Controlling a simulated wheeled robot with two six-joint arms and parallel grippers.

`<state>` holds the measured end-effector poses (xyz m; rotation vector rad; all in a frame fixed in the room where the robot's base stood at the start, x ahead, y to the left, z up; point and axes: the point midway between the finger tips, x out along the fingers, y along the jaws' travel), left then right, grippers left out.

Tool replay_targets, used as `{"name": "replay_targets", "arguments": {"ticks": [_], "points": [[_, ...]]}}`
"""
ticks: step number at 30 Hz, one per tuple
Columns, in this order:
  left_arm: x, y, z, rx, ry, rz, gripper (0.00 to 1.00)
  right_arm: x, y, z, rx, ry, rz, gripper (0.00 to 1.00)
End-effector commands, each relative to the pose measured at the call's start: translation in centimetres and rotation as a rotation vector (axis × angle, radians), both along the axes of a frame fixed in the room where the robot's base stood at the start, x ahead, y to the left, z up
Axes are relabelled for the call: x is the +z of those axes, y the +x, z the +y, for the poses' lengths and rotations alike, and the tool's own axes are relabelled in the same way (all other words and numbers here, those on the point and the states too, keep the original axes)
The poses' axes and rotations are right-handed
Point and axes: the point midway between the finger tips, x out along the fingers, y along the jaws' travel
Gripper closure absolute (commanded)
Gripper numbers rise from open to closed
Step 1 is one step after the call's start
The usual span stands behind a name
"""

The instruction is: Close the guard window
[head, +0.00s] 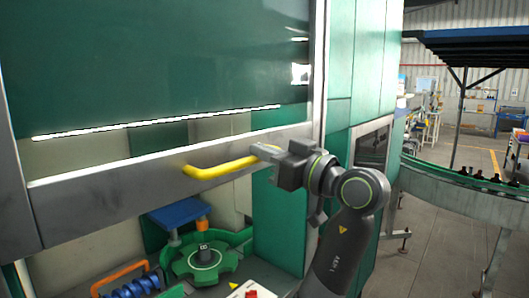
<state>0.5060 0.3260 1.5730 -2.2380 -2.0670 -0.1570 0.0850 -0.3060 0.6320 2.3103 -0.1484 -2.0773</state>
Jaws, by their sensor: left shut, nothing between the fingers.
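The guard window (110,187) is a panel in a grey metal frame on the green machine. Its lower rail stands above an opening through which the machine's inside shows. A yellow bar handle (212,170) is fixed to this rail. My left gripper (262,151) is at the right end of the handle, its fingers shut with nothing between them. It overlaps that end in the head view; I cannot tell whether it touches. The gripper and wrist hide the right end of the handle and part of the rail. My right gripper is not in view.
Below the window are a green star wheel (200,262), a blue block (180,213) and a blue screw (132,288) inside the machine. A conveyor (465,182) with dark bottles runs at the right. Open grey floor (420,235) lies between machine and conveyor.

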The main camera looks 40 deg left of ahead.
Motion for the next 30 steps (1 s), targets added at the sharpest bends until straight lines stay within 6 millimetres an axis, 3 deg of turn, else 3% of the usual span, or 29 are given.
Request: {"name": "replay_targets", "arguments": {"ticks": [30], "points": [[-20.2, 0.0, 0.1, 0.002, -0.005, 0.004, 1.0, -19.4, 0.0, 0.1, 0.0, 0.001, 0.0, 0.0]]}}
